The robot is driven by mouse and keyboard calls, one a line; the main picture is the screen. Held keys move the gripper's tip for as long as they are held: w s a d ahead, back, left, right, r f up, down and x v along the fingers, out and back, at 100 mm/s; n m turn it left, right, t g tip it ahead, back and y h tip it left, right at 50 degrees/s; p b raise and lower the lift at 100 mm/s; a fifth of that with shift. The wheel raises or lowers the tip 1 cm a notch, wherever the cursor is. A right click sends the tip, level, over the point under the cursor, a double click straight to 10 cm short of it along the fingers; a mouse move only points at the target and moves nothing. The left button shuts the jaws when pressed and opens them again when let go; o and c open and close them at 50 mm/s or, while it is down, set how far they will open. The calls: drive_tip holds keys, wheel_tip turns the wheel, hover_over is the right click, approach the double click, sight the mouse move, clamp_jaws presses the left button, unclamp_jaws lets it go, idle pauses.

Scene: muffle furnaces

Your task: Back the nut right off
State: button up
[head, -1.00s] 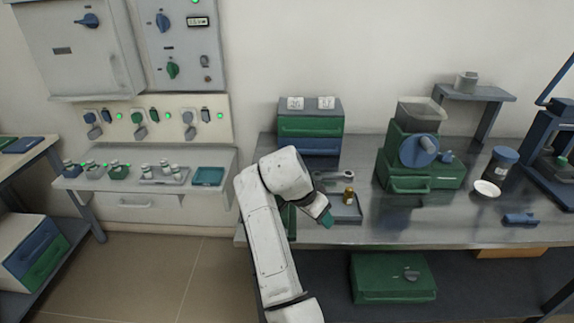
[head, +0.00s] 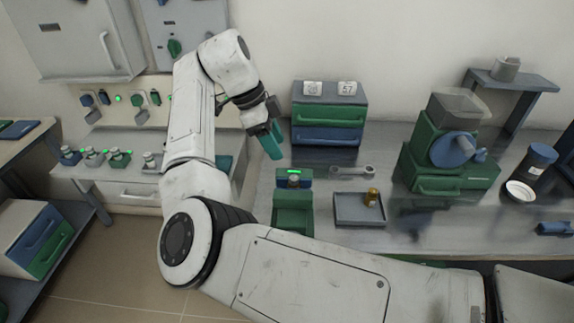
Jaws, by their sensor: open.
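My gripper (head: 272,143) has teal-green fingers that point down and right. It is open and empty, in the air above and left of a green fixture near the bench's left end. The fixture (head: 292,207) has a lit green strip on its top part and a small grey metal piece (head: 293,182) below the strip. This piece may be the nut, but it is too small to tell. A brass-coloured piece (head: 372,197) stands in a shallow grey tray (head: 347,216) to the right. A grey wrench (head: 351,170) lies behind the tray.
A green and blue drawer box (head: 329,117) stands behind the fixture. A green machine with a blue wheel (head: 453,150) stands to the right, with a dark jar (head: 535,163) beyond it. My own arm crosses the foreground and covers the bench's front edge.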

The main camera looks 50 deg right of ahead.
sight(294, 177)
drive_tip(key=p+x, duration=0.1)
drive_tip(key=x, duration=0.9)
drive_tip(key=shift+f, duration=0.25)
drive_tip(key=shift+c, duration=0.2)
clamp_jaws()
